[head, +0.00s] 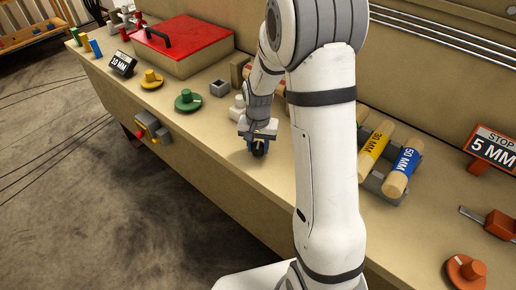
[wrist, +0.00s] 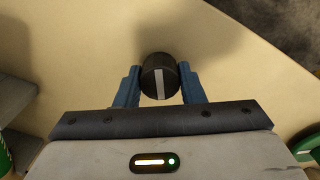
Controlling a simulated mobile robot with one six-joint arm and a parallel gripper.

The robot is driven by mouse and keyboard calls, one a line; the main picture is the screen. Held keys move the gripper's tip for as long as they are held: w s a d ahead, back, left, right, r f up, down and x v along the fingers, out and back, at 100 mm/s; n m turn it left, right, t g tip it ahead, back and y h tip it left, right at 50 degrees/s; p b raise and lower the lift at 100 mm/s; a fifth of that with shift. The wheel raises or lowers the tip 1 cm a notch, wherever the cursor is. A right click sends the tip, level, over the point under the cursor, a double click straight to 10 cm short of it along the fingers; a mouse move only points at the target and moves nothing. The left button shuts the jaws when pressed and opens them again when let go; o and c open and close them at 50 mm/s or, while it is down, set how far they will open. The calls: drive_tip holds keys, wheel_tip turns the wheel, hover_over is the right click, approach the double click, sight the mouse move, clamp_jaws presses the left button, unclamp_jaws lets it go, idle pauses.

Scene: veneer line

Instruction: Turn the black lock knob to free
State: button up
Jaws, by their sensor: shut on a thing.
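The black lock knob (wrist: 158,72) is a round black cap with a white line across its face, seen from above in the wrist view. The line points nearly straight up and down in that picture. My gripper (wrist: 159,84) has its blue fingers on the knob's left and right sides and is shut on it. In the head view my gripper (head: 259,146) points down at the front edge of the bench (head: 220,140), and it mostly hides the knob. No marks for lock or free can be read around the knob.
A green knob (head: 188,101), a yellow knob (head: 151,79) and a red-lidded box (head: 185,42) stand left of my gripper. Labelled rollers (head: 404,166), a 5 MM stop sign (head: 492,150) and an orange knob (head: 466,271) are to the right. A switch box (head: 152,130) is on the bench front.

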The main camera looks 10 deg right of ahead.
sight(258, 145)
drive_tip(key=n+b, duration=0.2)
drive_tip(key=n, duration=0.4)
drive_tip(key=n+b, duration=0.1)
drive_tip(key=n, duration=0.4)
drive_tip(key=shift+n+b, duration=0.4)
drive_tip(key=shift+r, duration=0.1)
drive_tip(key=o, duration=1)
wheel_tip(258, 145, up, 8)
drive_tip(key=shift+f, duration=0.1)
idle(0.5)
drive_tip(key=s+r+m+t, duration=0.1)
drive_tip(key=s+r+m, duration=0.1)
drive_tip(key=s, duration=0.5)
drive_tip(key=s+r+m+t, duration=0.1)
drive_tip(key=s+m, duration=0.1)
drive_tip(key=s, duration=0.5)
drive_tip(key=s+r+m, duration=0.2)
drive_tip(key=s+m, duration=0.1)
drive_tip(key=s, duration=0.4)
drive_tip(key=shift+s+d+r+t, duration=0.1)
drive_tip(key=shift+r+t, duration=0.25)
drive_tip(key=shift+t, duration=0.05)
